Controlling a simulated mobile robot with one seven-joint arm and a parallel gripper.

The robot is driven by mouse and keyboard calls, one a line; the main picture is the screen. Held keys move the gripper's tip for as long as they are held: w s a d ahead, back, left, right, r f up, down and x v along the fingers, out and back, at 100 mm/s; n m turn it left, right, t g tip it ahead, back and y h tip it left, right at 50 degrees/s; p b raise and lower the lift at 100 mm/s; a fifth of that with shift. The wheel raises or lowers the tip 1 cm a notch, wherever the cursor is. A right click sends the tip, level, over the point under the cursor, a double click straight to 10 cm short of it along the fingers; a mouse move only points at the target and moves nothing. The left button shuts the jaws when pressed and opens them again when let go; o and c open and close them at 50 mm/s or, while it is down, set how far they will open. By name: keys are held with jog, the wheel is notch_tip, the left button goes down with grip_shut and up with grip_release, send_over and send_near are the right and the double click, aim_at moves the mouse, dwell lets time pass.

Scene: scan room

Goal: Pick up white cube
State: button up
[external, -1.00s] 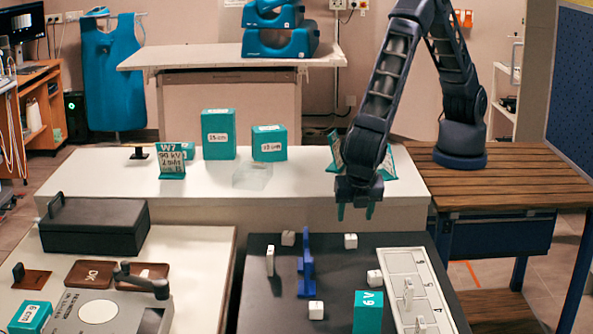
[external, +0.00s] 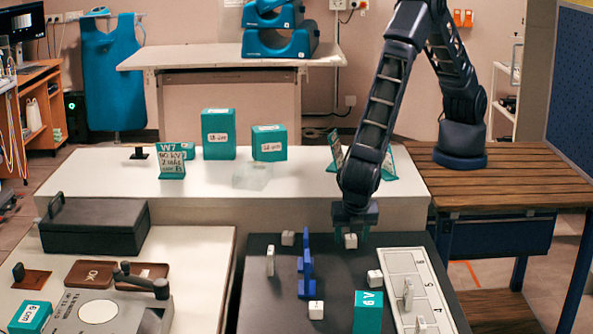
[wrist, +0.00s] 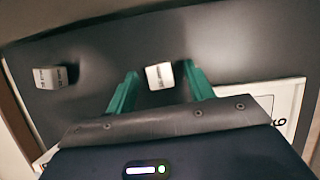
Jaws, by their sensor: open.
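Several small white cubes lie on the dark tabletop (external: 262,300). One white cube (external: 350,241) is at the back right, directly below my gripper (external: 351,236). In the wrist view this cube (wrist: 159,76) shows between my two teal fingertips (wrist: 160,84), with a gap on each side. My gripper is open and holds nothing; whether the fingertips are down at the cube's height is hard to tell. Other white cubes are at the back left (external: 288,238), at the right (external: 374,277) and at the front (external: 316,310).
A blue upright piece (external: 305,265) and a thin white block (external: 270,261) stand left of my gripper. The white counter (external: 300,212) rises behind.

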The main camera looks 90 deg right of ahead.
jog(key=c, duration=1)
jog(key=shift+c, duration=0.2)
jog(key=shift+r, duration=0.1)
